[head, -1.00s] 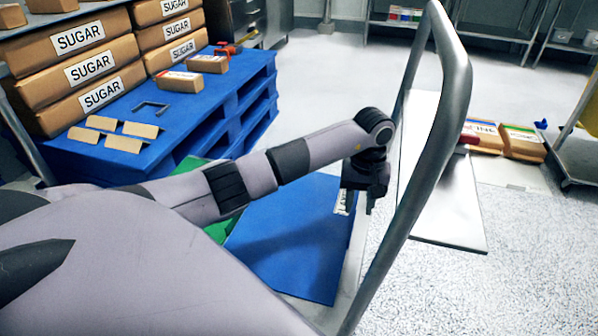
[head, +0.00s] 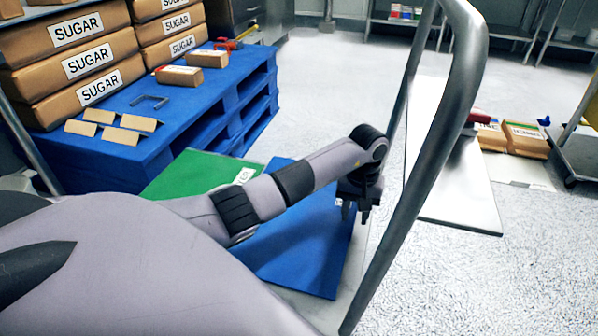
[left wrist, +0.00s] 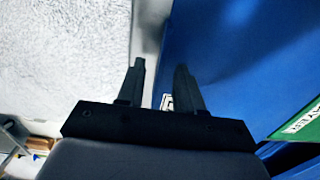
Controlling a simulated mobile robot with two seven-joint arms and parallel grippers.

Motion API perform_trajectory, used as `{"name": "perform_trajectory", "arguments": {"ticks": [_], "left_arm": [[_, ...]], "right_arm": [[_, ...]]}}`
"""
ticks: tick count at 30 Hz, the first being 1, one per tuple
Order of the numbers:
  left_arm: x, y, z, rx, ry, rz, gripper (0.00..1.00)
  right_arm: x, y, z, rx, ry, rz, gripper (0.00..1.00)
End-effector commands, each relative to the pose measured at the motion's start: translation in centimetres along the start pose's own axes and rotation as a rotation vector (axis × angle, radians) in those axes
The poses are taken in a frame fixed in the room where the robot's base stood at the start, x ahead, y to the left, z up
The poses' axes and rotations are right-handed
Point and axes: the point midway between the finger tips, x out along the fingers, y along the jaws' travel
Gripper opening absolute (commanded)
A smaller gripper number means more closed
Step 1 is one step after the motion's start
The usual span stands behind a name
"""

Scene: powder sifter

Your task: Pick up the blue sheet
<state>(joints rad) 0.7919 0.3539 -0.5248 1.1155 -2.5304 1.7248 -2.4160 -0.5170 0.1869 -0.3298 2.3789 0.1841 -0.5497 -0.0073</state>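The blue sheet (head: 300,255) lies flat on a pale flat surface, partly hidden under my left arm. A green sheet (head: 190,172) with a white label lies beside it, towards the pallet. My left gripper (head: 356,208) is at the right edge of the blue sheet. In the left wrist view, my left gripper (left wrist: 161,75) is open, its fingers apart. The edge of the blue sheet (left wrist: 240,60) runs in line with the gap between them, and a bit of white label shows there. I cannot tell how high the fingertips are. My right gripper is out of view.
A metal handle bar (head: 425,160) rises close to the right of my left gripper. A blue pallet (head: 190,110) with sugar bags (head: 90,60) stands at the left. Speckled floor (head: 500,290) is clear at the right.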

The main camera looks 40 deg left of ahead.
Motion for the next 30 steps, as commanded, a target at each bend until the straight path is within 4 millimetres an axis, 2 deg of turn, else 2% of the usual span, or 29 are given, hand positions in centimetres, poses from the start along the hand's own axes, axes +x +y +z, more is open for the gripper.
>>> {"name": "perform_trajectory", "arguments": {"ticks": [2,3,5,17,20,23,30], "left_arm": [[0.0,0.0,0.0,0.0,0.0,0.0,0.33],[0.0,0.0,0.0,0.0,0.0,0.0,0.2],[-0.1,0.0,0.0,0.0,0.0,0.0,0.0],[-0.6,0.0,-0.1,-0.001,0.002,0.0,0.0],[-2.0,-0.1,-0.1,0.0,0.004,-0.001,0.0],[-4.1,0.0,-0.2,0.0,0.005,0.0,0.0],[-8.6,-0.1,-0.1,-0.002,0.004,-0.001,0.0]], "right_arm": [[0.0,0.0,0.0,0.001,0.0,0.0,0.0],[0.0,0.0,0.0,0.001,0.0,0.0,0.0],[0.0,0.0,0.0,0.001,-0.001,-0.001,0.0],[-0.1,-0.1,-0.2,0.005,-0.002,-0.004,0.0],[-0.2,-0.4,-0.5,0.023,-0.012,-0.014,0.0],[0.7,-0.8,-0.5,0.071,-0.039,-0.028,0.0],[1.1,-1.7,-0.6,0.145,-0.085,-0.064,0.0]]}}
